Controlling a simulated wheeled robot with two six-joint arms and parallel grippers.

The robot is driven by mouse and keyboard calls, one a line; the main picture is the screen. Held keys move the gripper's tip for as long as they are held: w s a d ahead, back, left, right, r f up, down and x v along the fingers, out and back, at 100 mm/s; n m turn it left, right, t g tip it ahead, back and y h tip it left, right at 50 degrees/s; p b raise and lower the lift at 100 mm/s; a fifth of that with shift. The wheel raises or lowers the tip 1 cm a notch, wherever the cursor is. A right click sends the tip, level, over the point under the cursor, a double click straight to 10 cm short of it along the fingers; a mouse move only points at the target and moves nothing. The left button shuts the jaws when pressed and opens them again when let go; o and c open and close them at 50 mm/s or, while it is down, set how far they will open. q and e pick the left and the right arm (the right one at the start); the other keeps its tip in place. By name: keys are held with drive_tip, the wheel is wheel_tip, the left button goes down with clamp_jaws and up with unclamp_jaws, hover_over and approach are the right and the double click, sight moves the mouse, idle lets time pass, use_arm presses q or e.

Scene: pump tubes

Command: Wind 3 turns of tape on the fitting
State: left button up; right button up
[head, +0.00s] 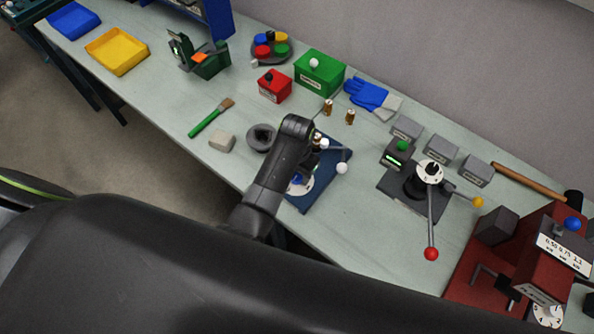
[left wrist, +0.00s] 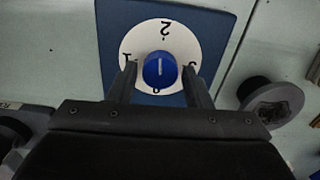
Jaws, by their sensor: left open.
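A blue knob (left wrist: 159,69) sits on a white dial (left wrist: 146,40) marked 0, 1, 2 and 3, on a dark blue plate (left wrist: 109,22). The knob's white line lies along the 0–2 direction; I cannot tell which end points. My left gripper (left wrist: 160,68) is open, one finger on each side of the knob; contact is unclear. In the head view my left arm covers much of this plate (head: 322,190). Tape cannot be made out. My right gripper is not in view.
A dark round ring (head: 262,138) lies left of the plate. Two brass fittings (head: 350,117) stand behind it. A lever station (head: 405,192) with red and yellow balls stands to the right. A grey-beige block (head: 222,140) and green-handled brush (head: 208,120) lie left.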

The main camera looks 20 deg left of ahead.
use_arm(q)
drive_tip(key=n, duration=0.7)
drive_tip(key=n, duration=0.7)
idle(0.5)
drive_tip(key=shift+c, duration=0.2)
drive_tip(key=c, duration=0.8)
drive_tip(key=shift+m, duration=1.6)
